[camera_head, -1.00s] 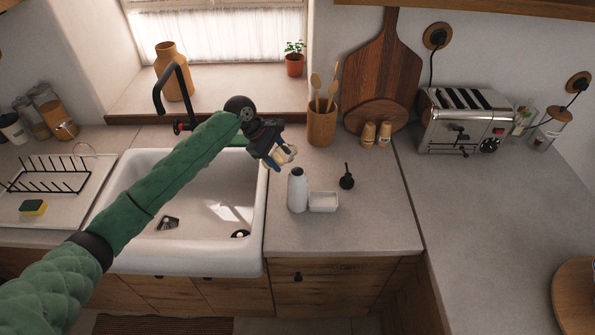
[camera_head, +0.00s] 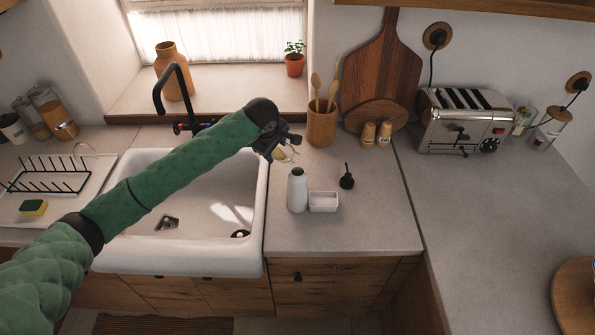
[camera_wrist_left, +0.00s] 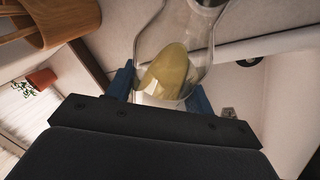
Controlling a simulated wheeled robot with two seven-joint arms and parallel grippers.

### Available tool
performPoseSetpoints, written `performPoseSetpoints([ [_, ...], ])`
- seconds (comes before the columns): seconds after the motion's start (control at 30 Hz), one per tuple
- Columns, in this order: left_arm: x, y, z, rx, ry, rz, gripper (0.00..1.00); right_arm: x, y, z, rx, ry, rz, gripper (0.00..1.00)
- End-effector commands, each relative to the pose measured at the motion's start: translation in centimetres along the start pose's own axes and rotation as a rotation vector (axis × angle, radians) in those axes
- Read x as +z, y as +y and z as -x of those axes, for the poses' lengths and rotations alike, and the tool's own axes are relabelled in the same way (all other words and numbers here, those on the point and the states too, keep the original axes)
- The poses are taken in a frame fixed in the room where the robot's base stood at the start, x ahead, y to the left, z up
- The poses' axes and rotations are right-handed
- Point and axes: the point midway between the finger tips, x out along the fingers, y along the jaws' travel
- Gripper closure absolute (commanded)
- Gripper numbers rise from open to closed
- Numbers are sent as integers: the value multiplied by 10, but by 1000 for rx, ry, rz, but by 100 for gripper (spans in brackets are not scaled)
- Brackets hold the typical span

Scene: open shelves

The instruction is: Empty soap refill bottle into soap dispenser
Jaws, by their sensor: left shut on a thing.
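My left gripper (camera_head: 279,151) is shut on a clear refill bottle (camera_wrist_left: 183,35) with yellow liquid (camera_wrist_left: 169,72) in it. The liquid lies slanted in the bottle, in the part between the blue fingertips (camera_wrist_left: 160,92). In the head view the refill bottle (camera_head: 291,154) is mostly hidden by the gripper, above and behind the white soap dispenser (camera_head: 297,191). The dispenser stands upright on the counter without a pump in its neck. A black pump top (camera_head: 347,179) stands apart on the counter to its right. My right gripper is out of view.
A small white dish (camera_head: 323,202) stands against the dispenser's right side. The white sink (camera_head: 140,255) is to the left. A wooden utensil holder (camera_head: 321,127) and two small shakers (camera_head: 376,134) stand behind. The counter in front is clear.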

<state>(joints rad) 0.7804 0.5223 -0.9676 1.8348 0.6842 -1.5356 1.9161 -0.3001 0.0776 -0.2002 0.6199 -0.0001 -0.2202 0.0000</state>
Motion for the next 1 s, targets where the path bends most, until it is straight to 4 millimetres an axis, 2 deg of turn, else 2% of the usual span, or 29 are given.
performPoseSetpoints([
  [0.17, 0, 2, 5, 9, 54, -21, 73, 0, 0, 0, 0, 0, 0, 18],
  [1.0, 1, 1, 4, 27, 184, -69, 73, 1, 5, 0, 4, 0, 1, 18],
])
